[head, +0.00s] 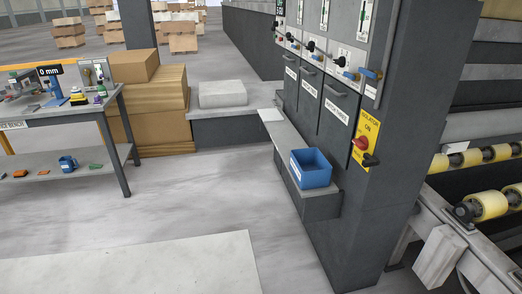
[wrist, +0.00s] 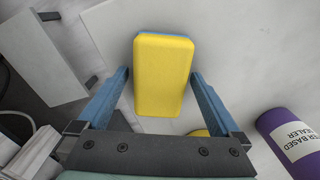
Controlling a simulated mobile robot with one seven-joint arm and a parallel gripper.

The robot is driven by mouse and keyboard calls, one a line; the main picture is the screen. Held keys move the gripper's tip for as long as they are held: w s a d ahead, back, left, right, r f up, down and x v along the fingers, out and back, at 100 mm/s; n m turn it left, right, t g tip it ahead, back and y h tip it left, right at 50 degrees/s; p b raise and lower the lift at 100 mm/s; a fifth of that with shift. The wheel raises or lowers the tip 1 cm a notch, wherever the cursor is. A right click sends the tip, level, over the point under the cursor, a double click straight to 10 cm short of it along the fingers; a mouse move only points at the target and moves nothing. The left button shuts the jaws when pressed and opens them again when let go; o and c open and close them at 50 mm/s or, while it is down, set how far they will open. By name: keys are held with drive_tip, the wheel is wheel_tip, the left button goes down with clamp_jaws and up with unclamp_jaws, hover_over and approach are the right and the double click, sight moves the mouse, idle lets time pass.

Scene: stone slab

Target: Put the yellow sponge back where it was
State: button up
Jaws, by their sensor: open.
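The yellow sponge (wrist: 164,75) shows in the wrist view, a rounded block with a yellow face and a thin blue edge along its far end. It appears to lie on a pale, flat surface (wrist: 235,45). My gripper (wrist: 160,77) is open, with one blue finger on each side of the sponge's near half. Narrow gaps seem to show beside the fingers; I cannot tell how far above the sponge they are. I cannot make out the sponge or my gripper in the head view.
A purple container (wrist: 285,135) labelled as sealer lies at the right of the wrist view. A pale panel (wrist: 38,55) is at the left. The head view shows a blue bin (head: 311,168) on a ledge, a workbench (head: 60,116) and open floor.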

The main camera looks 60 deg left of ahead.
wheel_tip(320, 180, up, 12)
drive_tip(key=p, duration=0.1)
drive_tip(key=shift+r, duration=0.15)
drive_tip(key=w+r+m+t+y, duration=0.3)
drive_tip(key=w+r+t, duration=0.5)
drive_tip(key=w+r, duration=0.95)
drive_tip(key=w+d+r+m+t, duration=0.1)
drive_tip(key=w+d+r+t, duration=0.2)
drive_tip(key=r, duration=0.4)
drive_tip(key=w+r+t, duration=0.2)
drive_tip(key=w+r, duration=0.3)
drive_tip(key=r, duration=0.2)
drive_tip(key=d+r+m+t, duration=0.1)
drive_tip(key=d+r+t, duration=0.2)
drive_tip(key=r, duration=0.5)
drive_tip(key=d+r+m+t, duration=0.1)
drive_tip(key=d+r+t, duration=0.25)
drive_tip(key=r, duration=0.55)
drive_tip(key=s+d+r+m+t+h, duration=0.1)
drive_tip(key=s+d+r+t, duration=0.3)
drive_tip(key=r, duration=0.5)
drive_tip(key=s+d+r+m+t+h, duration=0.2)
drive_tip(key=s+d+r+t, duration=0.2)
drive_tip(key=s+r, duration=0.3)
wheel_tip(320, 180, up, 2)
drive_tip(key=shift+d+r, duration=0.25)
